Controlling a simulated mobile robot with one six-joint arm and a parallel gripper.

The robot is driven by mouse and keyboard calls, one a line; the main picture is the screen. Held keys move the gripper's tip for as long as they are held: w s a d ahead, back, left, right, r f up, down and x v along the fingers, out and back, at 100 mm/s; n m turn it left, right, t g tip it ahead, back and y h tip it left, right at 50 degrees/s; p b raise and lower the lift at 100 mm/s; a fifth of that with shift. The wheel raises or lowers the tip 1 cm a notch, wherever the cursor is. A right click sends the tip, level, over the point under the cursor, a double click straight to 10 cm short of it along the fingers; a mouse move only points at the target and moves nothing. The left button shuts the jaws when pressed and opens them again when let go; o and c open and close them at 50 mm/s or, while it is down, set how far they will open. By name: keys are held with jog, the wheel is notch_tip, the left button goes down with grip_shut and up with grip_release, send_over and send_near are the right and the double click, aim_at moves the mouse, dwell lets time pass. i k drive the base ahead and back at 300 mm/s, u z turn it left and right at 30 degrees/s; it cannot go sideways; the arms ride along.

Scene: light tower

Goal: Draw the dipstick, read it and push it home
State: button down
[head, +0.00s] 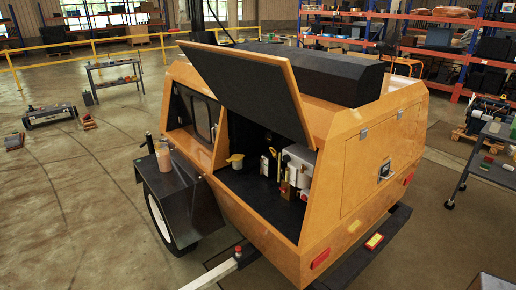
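The orange light tower trailer (345,190) stands in the middle of the head view with its side hatch lid (250,85) propped up. Inside the dark engine bay (255,200) are a whitish engine block (300,158), a yellow cap or funnel-like part (236,159) and small slim yellow parts (272,152) beside the block. One of these slim parts may be the dipstick, but they are too small to tell. They appear to stand upright in the bay. My gripper is not in view.
An orange bottle (163,157) stands on the black fender (185,195). A light-coloured bar (215,272) sticks out low in front of the trailer. A wheeled cart (490,168) stands at right, a small table (113,75) at back left.

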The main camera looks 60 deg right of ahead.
aim_at(275, 155)
jog(key=z, duration=0.1)
jog(key=i, duration=0.95)
jog(key=u, duration=0.05)
